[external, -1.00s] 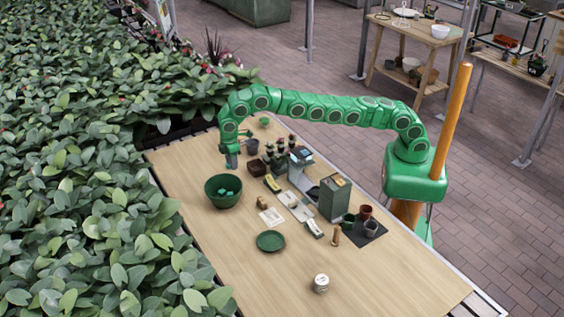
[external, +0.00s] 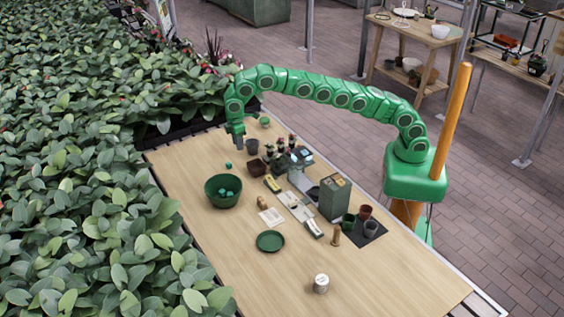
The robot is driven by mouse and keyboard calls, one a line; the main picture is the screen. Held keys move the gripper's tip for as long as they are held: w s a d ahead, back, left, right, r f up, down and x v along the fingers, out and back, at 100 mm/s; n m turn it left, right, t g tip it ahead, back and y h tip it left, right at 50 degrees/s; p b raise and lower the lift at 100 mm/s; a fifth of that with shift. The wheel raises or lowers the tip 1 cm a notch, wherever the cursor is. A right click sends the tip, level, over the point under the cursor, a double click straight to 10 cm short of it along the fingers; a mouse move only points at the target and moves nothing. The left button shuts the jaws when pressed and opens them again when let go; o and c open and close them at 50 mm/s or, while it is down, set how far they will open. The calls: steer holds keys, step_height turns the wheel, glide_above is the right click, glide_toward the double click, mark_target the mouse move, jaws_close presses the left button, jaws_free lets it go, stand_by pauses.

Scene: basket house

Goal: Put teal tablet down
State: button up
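A small teal tablet (external: 228,165) lies on the wooden table, left of the brown square pot and beyond the green bowl. Several more teal pieces (external: 226,192) sit inside the round dark green bowl (external: 223,204). My gripper (external: 239,145) points down above the table, beyond the tablet and apart from it in the picture. It is beside the dark grey pot. Its fingers are too small to show whether they are open or shut, and nothing can be seen in them.
A dark grey pot (external: 252,146), a brown pot (external: 257,167) and several dark bottles (external: 278,146) stand close to my gripper. A tall grey-green box (external: 334,197) is further right. A green plate (external: 270,241) lies nearer. Dense plants (external: 80,180) border the table's left side.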

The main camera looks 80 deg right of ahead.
steer(key=s+d+r+m, duration=0.2)
steer(key=s+d+r, duration=0.5)
steer(key=s+d, duration=0.4)
steer(key=s+d+r+m, duration=0.3)
steer(key=s+d+r, duration=0.4)
steer(key=s+d, duration=0.4)
steer(key=s+d+f+m, duration=0.1)
steer(key=s+d+f, duration=0.1)
steer(key=s, duration=1)
steer(key=s+d+f+m+g, duration=0.1)
steer(key=s+d+f, duration=0.1)
steer(key=s, duration=1)
steer(key=s+d+f, duration=0.2)
steer(key=s+f, duration=0.1)
steer(key=s, duration=1)
steer(key=shift+d+m+g, duration=0.35)
steer(key=shift+m+g, duration=0.05)
